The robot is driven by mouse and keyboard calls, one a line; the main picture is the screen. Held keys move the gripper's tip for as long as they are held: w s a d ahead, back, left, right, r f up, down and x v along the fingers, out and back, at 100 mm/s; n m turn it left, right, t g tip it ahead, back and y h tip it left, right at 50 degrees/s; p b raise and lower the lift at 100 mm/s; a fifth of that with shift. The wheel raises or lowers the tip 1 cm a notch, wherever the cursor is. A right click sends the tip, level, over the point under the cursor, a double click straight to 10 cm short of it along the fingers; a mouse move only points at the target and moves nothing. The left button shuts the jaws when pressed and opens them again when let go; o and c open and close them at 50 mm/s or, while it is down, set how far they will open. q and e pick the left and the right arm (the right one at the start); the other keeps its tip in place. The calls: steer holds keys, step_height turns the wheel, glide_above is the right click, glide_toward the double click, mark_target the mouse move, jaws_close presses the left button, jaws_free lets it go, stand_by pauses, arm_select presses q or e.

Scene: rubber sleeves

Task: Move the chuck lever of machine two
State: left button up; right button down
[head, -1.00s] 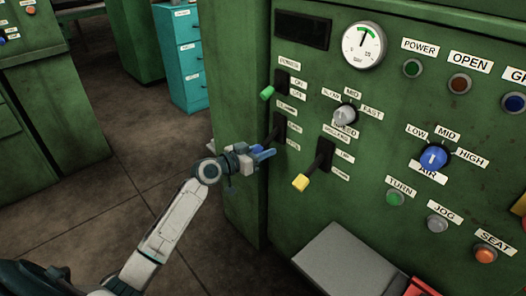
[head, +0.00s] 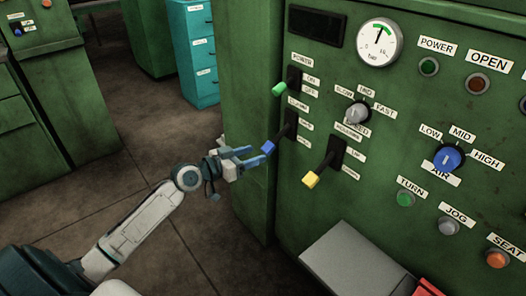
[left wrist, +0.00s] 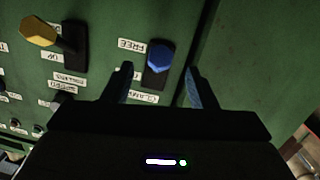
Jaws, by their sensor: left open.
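The chuck lever, a dark lever with a blue tip (head: 268,147), sits on the green machine's panel between the green-tipped and yellow-tipped levers. It slants down and to the left. My left gripper (head: 259,155) is open and empty, with its blue-grey fingertips just left of the blue tip. In the left wrist view, the blue tip (left wrist: 160,57) shows between and just beyond the open fingers (left wrist: 159,72), with a gap on each side. Labels reading FREE and CLAMP stand beside it. My right gripper is not in view.
The green-tipped lever (head: 279,90) is above and the yellow-tipped lever (head: 311,180) is to the lower right. A gauge (head: 379,43), knobs and buttons cover the panel farther right. A grey box (head: 355,262) juts out below. Open floor lies left.

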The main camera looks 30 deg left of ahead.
arm_select(q)
steer(key=shift+v, duration=1.25)
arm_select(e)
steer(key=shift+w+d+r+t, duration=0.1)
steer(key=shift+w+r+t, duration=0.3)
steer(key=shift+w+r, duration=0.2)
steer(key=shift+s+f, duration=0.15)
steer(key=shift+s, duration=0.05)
